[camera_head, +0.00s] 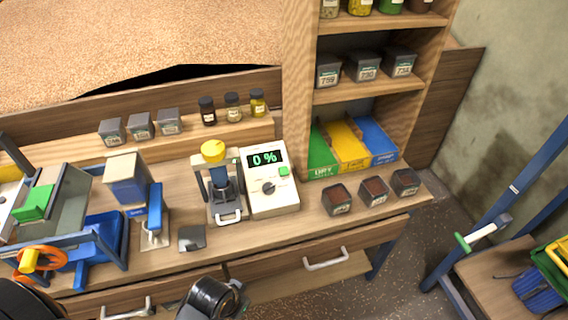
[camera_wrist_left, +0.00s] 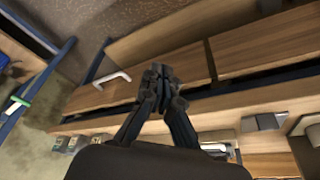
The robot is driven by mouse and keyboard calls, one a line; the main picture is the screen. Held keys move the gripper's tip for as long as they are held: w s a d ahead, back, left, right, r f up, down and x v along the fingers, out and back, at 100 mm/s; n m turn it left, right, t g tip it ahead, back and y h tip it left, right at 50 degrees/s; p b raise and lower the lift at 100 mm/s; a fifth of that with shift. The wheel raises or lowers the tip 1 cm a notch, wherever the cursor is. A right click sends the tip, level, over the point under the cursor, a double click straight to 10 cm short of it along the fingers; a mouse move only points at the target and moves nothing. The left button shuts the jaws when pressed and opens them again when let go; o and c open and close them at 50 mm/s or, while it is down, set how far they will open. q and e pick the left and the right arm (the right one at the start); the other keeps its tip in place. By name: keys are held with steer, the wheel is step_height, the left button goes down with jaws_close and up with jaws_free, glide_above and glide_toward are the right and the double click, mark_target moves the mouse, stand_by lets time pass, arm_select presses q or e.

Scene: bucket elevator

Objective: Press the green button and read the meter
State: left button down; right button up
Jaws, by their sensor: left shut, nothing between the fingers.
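The white meter (camera_head: 270,200) stands on the counter, and its dark display (camera_head: 264,158) reads "0 %" in green. The green button (camera_head: 284,171) is on its face, right of and below the display, with a dark knob (camera_head: 268,187) nearby. Nothing touches the button. My left gripper (camera_head: 230,298) is low in the head view, in front of the counter's drawers and apart from the meter. Its fingers are partly hidden there. In the left wrist view it (camera_wrist_left: 157,82) is shut and empty. My right gripper is not in view.
A press-like device with a yellow knob (camera_head: 213,151) stands directly left of the meter. A small grey piece (camera_head: 192,238) lies near the counter's front edge. Dark sample boxes (camera_head: 374,191) stand to the right. Drawer handles (camera_head: 326,260) stick out below the counter.

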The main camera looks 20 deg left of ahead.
arm_select(q)
steer(key=w+d+r+t+h+p, duration=0.1)
steer(key=w+r, duration=0.5)
steer(key=r, duration=0.2)
step_height(320, 180, up, 11)
steer(key=t+h+p, duration=0.1)
steer(key=t+h, duration=0.2)
steer(key=t, duration=0.3)
glide_above(284, 171)
steer(key=s+d, duration=0.3)
steer(key=s, duration=0.2)
steer(key=shift+a+f, duration=0.2)
steer(key=shift+a, duration=0.05)
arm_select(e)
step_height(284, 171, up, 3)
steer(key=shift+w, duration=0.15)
arm_select(q)
steer(key=shift+f, duration=0.1)
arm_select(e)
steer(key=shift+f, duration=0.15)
